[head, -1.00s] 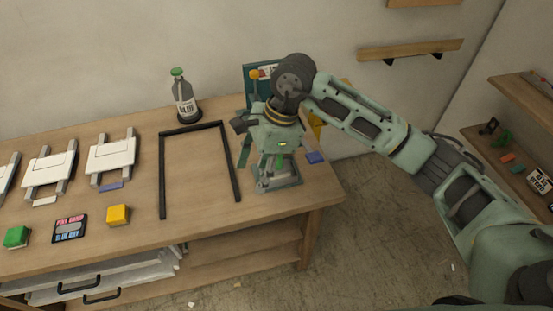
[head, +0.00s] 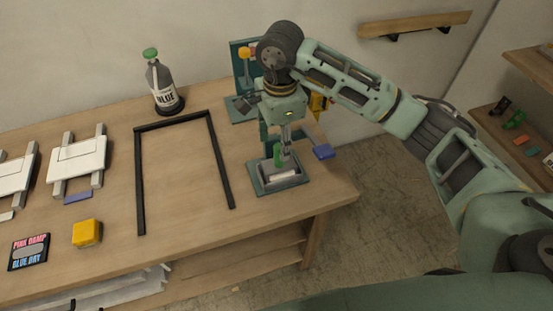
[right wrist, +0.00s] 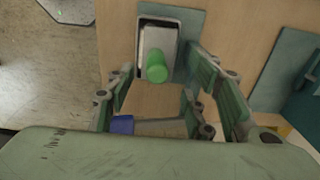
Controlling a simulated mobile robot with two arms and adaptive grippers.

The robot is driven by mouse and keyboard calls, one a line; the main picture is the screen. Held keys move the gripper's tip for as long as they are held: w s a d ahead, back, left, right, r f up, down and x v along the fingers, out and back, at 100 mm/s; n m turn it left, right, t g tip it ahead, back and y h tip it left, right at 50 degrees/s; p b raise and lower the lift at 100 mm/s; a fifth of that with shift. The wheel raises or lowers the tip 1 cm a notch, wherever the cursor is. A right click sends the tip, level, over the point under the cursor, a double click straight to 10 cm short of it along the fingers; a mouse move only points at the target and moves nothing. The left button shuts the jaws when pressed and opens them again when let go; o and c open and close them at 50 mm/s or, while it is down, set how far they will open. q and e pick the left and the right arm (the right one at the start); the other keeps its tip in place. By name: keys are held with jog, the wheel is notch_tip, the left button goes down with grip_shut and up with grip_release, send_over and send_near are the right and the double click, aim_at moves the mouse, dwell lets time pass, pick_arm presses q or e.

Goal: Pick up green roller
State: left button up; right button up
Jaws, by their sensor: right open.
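The green roller has a green handle (head: 279,156) and a pale roller part, and it rests in a dark teal tray (head: 262,184) near the right end of the table. In the right wrist view the green handle (right wrist: 157,67) points up toward the camera, over the pale roller part. My right gripper (head: 287,142) is above the tray, open and pointing down. In the right wrist view its fingers (right wrist: 160,82) stand on either side of the handle, with gaps on both sides. I cannot tell its exact height above the handle. My left gripper is not in view.
A blue-handled item (head: 323,152) lies close right of the tray. A teal stand (head: 240,60) is behind my gripper. A black frame (head: 140,185), a bottle (head: 163,88) and a yellow block (head: 87,233) are to the left. The tabletop inside the frame is clear.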

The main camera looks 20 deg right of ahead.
aim_at(279, 160)
jog(key=shift+s+f, duration=0.1)
jog(key=shift+f, duration=0.35)
jog(key=shift+s+f+p, duration=0.25)
jog(key=shift+f+p, duration=0.4)
jog(key=shift+p, duration=0.05)
notch_tip(279, 160, down, 4)
jog(key=shift+w+a+r+p, duration=0.1)
jog(key=shift+w+p, duration=0.05)
jog(key=shift+p, duration=0.75)
jog(key=shift+w+f, duration=0.1)
jog(key=shift+f, duration=0.35)
jog(key=c, duration=1.2)
jog(key=shift+o, duration=0.2)
jog(key=shift+r, duration=0.1)
